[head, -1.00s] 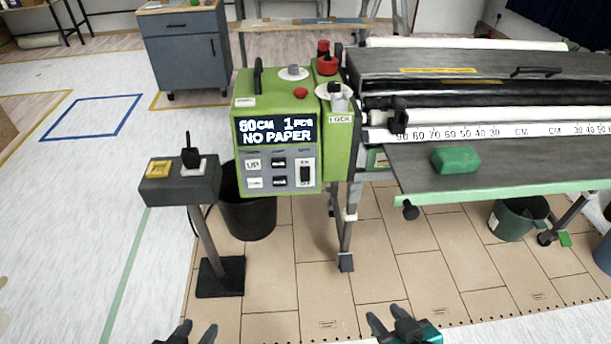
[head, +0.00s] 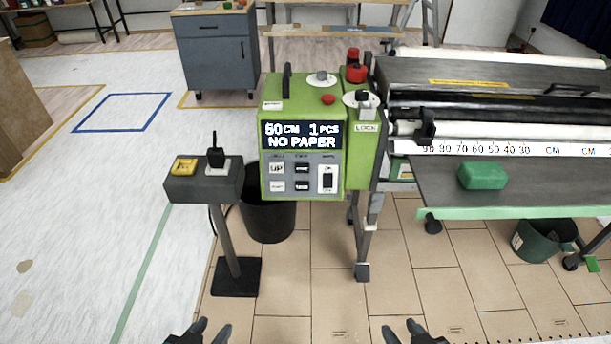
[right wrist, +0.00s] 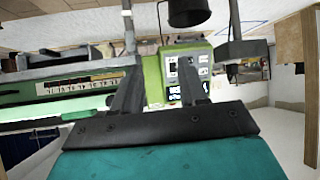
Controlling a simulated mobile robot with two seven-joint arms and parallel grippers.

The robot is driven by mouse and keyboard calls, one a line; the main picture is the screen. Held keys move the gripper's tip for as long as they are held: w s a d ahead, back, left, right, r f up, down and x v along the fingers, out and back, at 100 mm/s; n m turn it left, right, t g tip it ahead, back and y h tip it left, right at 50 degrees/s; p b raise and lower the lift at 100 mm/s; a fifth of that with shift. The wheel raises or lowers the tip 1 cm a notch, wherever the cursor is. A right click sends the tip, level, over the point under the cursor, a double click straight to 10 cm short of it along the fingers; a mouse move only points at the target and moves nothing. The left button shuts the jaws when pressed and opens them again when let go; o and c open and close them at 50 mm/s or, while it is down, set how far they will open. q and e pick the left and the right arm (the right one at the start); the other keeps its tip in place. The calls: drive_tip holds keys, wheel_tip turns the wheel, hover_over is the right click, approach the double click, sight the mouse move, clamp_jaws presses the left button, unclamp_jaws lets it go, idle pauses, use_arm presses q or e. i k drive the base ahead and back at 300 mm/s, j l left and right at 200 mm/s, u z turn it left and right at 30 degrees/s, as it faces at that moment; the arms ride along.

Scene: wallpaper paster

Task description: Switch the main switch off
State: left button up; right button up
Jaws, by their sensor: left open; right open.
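The main switch (head: 327,180) is a black rocker on a white plate at the lower right of the green control box's (head: 303,118) front panel. The box's display reads "60 CM 1 PCS NO PAPER". In the right wrist view the green box (right wrist: 153,78) appears upside down beyond the fingers. My left gripper (head: 199,332) is open at the bottom edge of the head view, well below and in front of the box. My right gripper (head: 402,331) is open and empty at the bottom edge, right of the box. Its two fingers also show in the right wrist view (right wrist: 180,60).
A grey pedestal (head: 205,183) with a yellow button and a black lever stands left of the box. A black bin (head: 268,210) stands behind it. The pasting table (head: 540,190) with a green block (head: 483,176) extends right. Floor in front is clear.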

sight(327, 178)
drive_tip(key=i+j+z, duration=0.35)
drive_tip(key=i+j, duration=0.15)
drive_tip(key=j, duration=0.2)
drive_tip(key=i+j+z, duration=0.3)
drive_tip(key=j, duration=0.5)
drive_tip(key=i, duration=0.1)
